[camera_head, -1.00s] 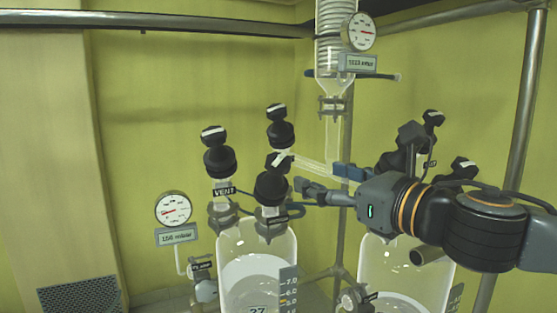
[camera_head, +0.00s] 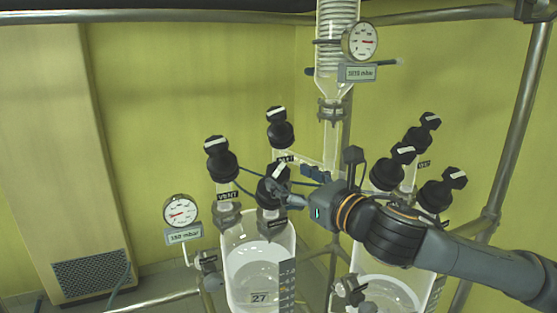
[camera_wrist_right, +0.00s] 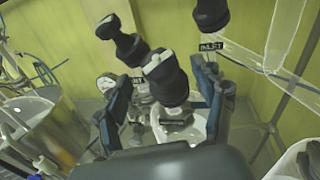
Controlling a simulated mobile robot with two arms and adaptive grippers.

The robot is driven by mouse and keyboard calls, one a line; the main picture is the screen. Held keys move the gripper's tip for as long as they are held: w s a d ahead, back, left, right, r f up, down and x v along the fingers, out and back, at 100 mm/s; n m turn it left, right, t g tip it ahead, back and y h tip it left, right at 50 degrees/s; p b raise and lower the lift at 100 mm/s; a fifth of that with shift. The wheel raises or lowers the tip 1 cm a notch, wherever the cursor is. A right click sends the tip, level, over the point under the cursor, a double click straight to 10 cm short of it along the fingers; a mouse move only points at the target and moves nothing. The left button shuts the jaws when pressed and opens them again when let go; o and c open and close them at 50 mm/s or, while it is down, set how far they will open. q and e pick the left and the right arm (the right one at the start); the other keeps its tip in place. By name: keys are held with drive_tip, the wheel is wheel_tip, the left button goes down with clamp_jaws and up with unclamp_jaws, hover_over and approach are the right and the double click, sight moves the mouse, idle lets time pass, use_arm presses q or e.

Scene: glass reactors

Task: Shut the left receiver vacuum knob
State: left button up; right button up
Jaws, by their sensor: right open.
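The left receiver (camera_head: 245,262) is a clear glass vessel marked 27, with black knobs on its necks. The front black knob (camera_head: 270,192), with a white bar on its cap, seems to be the vacuum knob; its label is unreadable. My right gripper (camera_head: 284,190) reaches it from the right. In the right wrist view this knob (camera_wrist_right: 166,78) stands between the spread, open fingers of my gripper (camera_wrist_right: 160,76); contact cannot be told. The vent knob (camera_head: 220,160) is left of it and the inlet knob (camera_head: 279,128) behind. My left gripper is out of view.
A round gauge (camera_head: 180,211) with a display stands left of the receiver. A second receiver (camera_head: 390,275) with several black knobs stands right, behind and below my arm. A glass column with another gauge (camera_head: 360,41) rises behind. Metal frame bars (camera_head: 520,120) surround the setup.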

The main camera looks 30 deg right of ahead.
sight(281, 172)
drive_tip(key=w, duration=0.1)
drive_tip(key=w+p, duration=0.1)
drive_tip(key=w, duration=0.1)
drive_tip(key=shift+w+a+r, duration=0.15)
drive_tip(key=shift+a, duration=0.1)
drive_tip(key=shift+w+a+p, duration=0.15)
drive_tip(key=shift+w+p, duration=0.3)
drive_tip(key=shift+w, duration=0.25)
drive_tip(key=c, duration=1.2)
drive_tip(key=shift+o, duration=0.2)
drive_tip(key=shift+m+h, duration=0.4)
drive_tip(key=shift+h, duration=0.1)
